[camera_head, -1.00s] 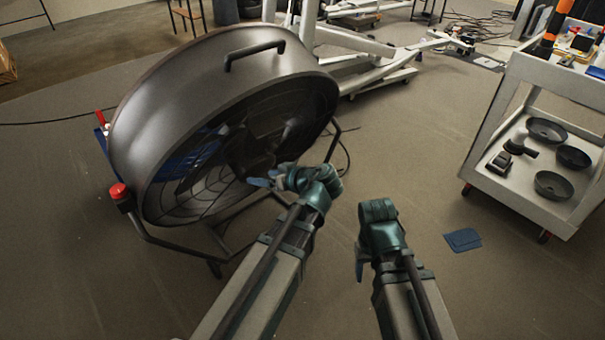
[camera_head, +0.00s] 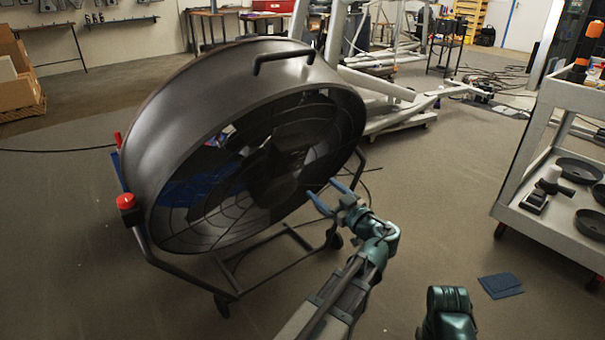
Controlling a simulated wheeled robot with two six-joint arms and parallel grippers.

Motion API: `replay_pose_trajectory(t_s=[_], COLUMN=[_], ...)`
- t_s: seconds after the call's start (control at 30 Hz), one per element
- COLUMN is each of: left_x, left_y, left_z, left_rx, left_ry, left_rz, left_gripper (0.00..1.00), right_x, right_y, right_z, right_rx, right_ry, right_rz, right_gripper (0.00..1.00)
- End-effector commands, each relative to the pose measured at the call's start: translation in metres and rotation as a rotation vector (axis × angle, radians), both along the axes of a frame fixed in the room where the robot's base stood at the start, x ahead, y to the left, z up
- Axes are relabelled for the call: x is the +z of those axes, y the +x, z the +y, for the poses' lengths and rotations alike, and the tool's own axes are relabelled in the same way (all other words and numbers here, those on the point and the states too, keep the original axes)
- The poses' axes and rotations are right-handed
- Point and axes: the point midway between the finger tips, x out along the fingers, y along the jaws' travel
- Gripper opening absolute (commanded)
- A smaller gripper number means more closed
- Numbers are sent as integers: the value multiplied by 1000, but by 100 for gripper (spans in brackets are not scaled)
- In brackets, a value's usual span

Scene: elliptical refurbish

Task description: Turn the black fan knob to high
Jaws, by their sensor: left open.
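The large black drum fan (camera_head: 175,135) stands tilted on a wheeled tube frame, left of centre. Its wire grille (camera_head: 215,205) faces down and to the right. I cannot make out the black fan knob; it is hidden or too small to tell. My left gripper (camera_head: 321,189) is open, with two blue fingers spread and nothing between them. In the picture it lies by the lower right part of the fan's rim; I cannot tell if it touches. My right arm's green wrist (camera_head: 449,302) shows at the bottom, but its gripper fingers do not show.
A red knob-like cap (camera_head: 126,201) sits on the fan frame's left pivot. A white cart (camera_head: 540,215) with black dishes stands at the right. Blue sheets (camera_head: 501,285) lie on the floor near it. A white metal frame (camera_head: 395,110) stands behind.

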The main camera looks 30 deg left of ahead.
Motion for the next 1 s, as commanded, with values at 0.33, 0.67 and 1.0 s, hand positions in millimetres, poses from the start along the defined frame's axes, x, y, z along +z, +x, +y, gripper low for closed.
replay_pose_trajectory(t_s=[0.33, 0.67, 1.0], left_x=[0, 0, 0], left_y=[33, 55, 59], left_z=[61, 104, 114], left_rx=[5, 2, 1], left_ry=[0, -1, -1], left_rz=[1, 2, 1], left_gripper=[82, 82, 82], right_x=[0, 0, 0], right_y=[0, 0, 0], right_z=[0, 0, 0], right_rx=[0, 0, 0], right_ry=[0, 0, 0], right_rz=[0, 0, 0], right_gripper=[57, 57, 57])
